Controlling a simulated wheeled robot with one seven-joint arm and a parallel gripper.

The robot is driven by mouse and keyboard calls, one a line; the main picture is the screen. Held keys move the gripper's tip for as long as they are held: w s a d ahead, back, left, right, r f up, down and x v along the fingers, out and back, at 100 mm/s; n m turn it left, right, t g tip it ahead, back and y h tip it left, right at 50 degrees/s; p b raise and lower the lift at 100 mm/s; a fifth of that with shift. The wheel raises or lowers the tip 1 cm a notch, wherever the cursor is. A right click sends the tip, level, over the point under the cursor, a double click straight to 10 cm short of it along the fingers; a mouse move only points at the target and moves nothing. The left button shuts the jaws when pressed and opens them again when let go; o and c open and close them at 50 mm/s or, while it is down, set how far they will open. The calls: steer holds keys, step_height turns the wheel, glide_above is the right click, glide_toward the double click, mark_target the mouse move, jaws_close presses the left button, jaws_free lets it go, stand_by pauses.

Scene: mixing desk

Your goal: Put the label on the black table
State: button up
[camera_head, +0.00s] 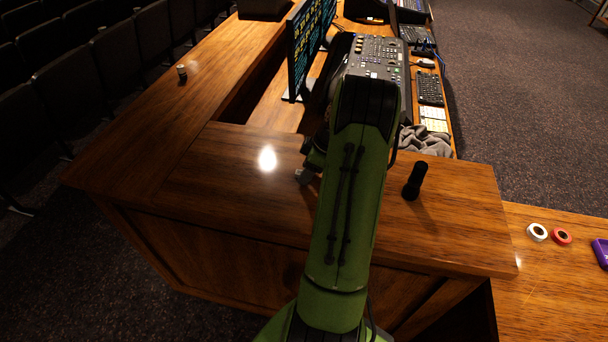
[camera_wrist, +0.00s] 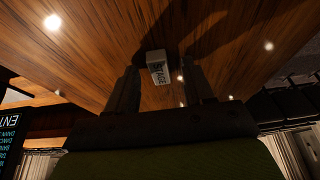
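The label is a small pale block (camera_wrist: 158,72) with dark letters that seem to read STAGE. In the wrist view it is on the brown wooden desk top, between or just past my fingertips. My gripper (camera_wrist: 160,78) is open, with a finger on either side of the label and a gap on both sides. In the head view my green arm covers most of my gripper (camera_head: 305,175), which is low over the wooden desk (camera_head: 240,170). The label cannot be made out there. I see no table that is clearly black.
A black mixing console (camera_head: 385,55), monitors (camera_head: 308,40), a keyboard (camera_head: 429,89) and a grey cloth (camera_head: 425,140) are beyond my arm. A black cylinder (camera_head: 414,181) stands to the right. Tape rolls (camera_head: 562,237) lie on the lower right surface. The desk's left part is mostly clear.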

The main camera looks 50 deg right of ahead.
jaws_close()
step_height(320, 180, up, 10)
steer(key=p, duration=0.1)
stand_by(0.4)
